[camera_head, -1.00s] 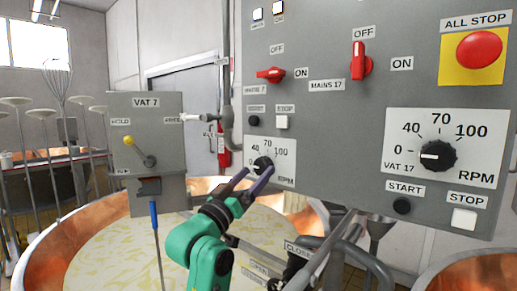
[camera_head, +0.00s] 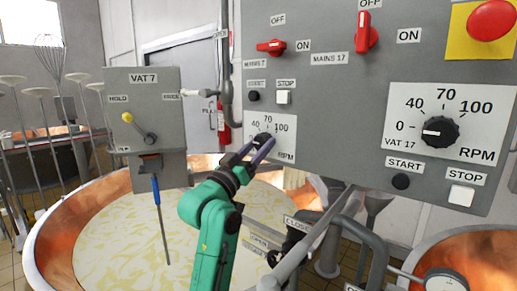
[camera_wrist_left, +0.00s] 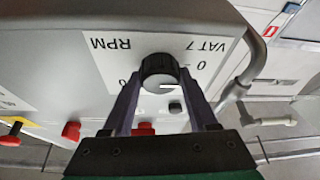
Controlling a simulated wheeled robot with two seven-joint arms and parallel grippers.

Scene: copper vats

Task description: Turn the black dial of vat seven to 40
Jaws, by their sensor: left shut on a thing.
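The black dial of vat seven (camera_head: 262,138) sits on a white scale plate (camera_head: 284,121) marked 40, 70 and 100 RPM, low on the left of the grey panel. In the left wrist view the same dial (camera_wrist_left: 160,68) appears upside down, with the label VAT 7 beside it. Its white line points roughly toward the 0. My left gripper (camera_head: 262,145) is shut on this dial, one finger on each side, as the left wrist view (camera_wrist_left: 162,90) also shows. The fingers partly hide the dial and scale in the head view. My right gripper is not in view.
The vat 17 dial (camera_head: 440,131) is at the right, with red switches (camera_head: 367,33) and the all-stop button (camera_head: 492,20) above. A vat 7 lever box (camera_head: 146,110) stands left. Below are a copper vat (camera_head: 62,222) and a pipe valve (camera_head: 297,243).

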